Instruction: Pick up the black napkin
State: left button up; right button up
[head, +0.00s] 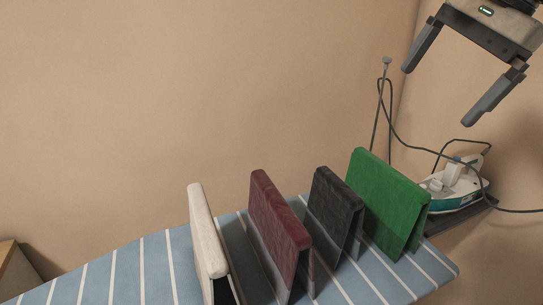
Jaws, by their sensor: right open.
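The black napkin (336,203) stands folded like a tent on the striped ironing board (142,262). It is between a dark red napkin (280,220) on its left and a green napkin (389,195) on its right, with narrow gaps. My right gripper (446,98) is open and empty at the upper right of the head view, above and to the right of the napkins, apart from them. My left gripper does not show.
A cream napkin (206,230) stands left of the dark red one. An iron (456,184) with a looping cord (411,148) sits on a dark rest at the board's right end. A wooden piece (10,268) shows at the lower left. The board's left part is clear.

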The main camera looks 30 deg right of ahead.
aim_at(334, 218)
jog(key=k, duration=1)
